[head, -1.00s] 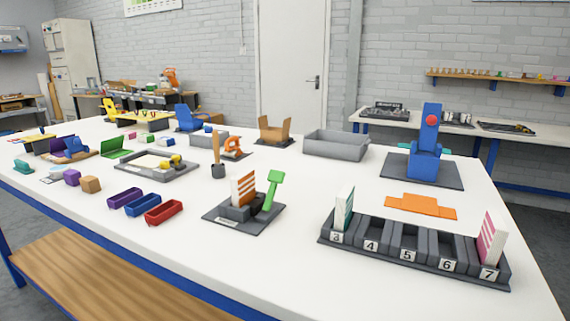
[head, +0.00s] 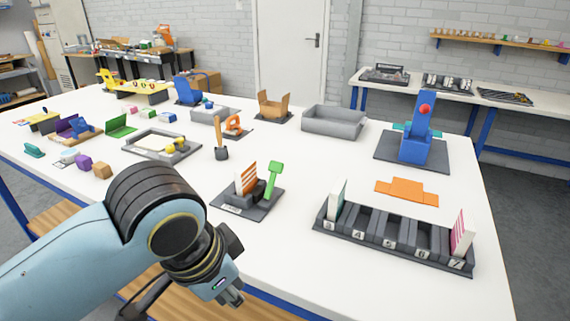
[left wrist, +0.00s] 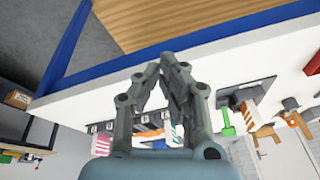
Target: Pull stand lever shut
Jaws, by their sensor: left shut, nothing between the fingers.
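The stand (head: 232,208) is a dark plate with a block holding an orange-striped white card (head: 246,178). Its green lever (head: 273,176) stands raised on the right of the card, leaning slightly right, with a wide head on top. In the left wrist view the green lever (left wrist: 227,123) shows right of the fingers, upside down. My left gripper (head: 230,293) is at the table's front edge, nearer to me than the stand and apart from it. Its fingertips (left wrist: 160,64) are together and empty. My right gripper is not in view.
A numbered rack (head: 385,248) with upright cards stands right of the stand. A wooden-handled tool (head: 219,140) stands behind the stand. My left arm hides part of the table at front left.

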